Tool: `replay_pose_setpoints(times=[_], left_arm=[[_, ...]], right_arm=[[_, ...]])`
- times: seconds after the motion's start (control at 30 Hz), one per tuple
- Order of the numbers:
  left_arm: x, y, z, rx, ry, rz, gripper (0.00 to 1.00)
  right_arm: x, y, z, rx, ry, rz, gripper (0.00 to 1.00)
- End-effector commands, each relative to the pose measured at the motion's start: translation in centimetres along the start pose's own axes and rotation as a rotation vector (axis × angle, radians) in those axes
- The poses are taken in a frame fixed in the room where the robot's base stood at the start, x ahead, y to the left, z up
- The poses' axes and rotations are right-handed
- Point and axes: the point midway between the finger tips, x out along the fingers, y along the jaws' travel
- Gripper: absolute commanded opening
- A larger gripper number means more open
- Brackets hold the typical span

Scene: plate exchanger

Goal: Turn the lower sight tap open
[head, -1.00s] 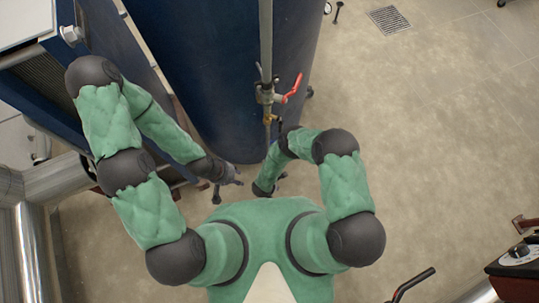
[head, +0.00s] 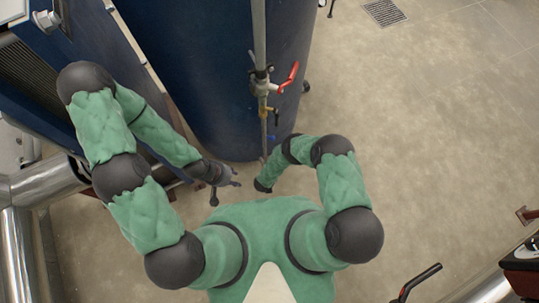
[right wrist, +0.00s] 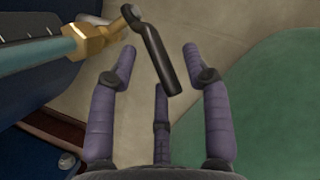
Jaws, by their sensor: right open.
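In the right wrist view a brass fitting (right wrist: 95,40) sits on the end of a clear blue-green tube (right wrist: 35,55). A black lever handle (right wrist: 155,55) hangs from it, slanting down to the right. My right gripper (right wrist: 158,75) is open, its purple-grey fingers on either side of the handle's lower end with gaps showing. I cannot tell the depth between them. In the head view the right gripper is hidden beneath its wrist. My left gripper (head: 232,178) is open and empty beside the tank's base. A red-handled tap (head: 288,78) is higher on the vertical pipe.
The blue tank (head: 210,80) stands directly ahead. A plate exchanger frame (head: 90,50) is at the left, with silver pipes (head: 25,240) below it. A control box (head: 520,260) is at the lower right. The floor on the right is clear around a drain (head: 384,13).

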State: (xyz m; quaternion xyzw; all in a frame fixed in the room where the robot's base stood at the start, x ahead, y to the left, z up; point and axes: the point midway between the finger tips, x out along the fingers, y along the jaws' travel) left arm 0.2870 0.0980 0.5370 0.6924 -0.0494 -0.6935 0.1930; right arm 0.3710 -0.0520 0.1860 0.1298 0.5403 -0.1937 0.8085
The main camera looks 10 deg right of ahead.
Motion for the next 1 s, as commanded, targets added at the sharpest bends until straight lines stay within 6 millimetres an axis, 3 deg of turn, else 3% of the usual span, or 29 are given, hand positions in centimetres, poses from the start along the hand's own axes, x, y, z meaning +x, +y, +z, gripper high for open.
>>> replay_pose_setpoints(times=[0.37, 0.53, 0.77, 1.0], left_arm=[[0.1, -0.1, 0.0, 0.000, 0.000, 0.000, 0.40], [0.1, -0.1, 0.0, 0.000, 0.000, 0.000, 0.40], [0.1, -0.1, 0.0, 0.000, 0.000, 0.000, 0.40], [0.2, -0.1, 0.0, 0.000, 0.000, 0.000, 0.40]], right_arm=[[0.4, 0.0, 0.0, 0.000, 0.000, 0.000, 0.46], [0.4, 0.0, 0.0, 0.000, 0.000, 0.000, 0.00], [0.4, 0.0, 0.2, 0.001, 0.008, -0.001, 0.00], [-0.1, -0.1, 1.2, 0.005, 0.153, -0.006, 0.00]])
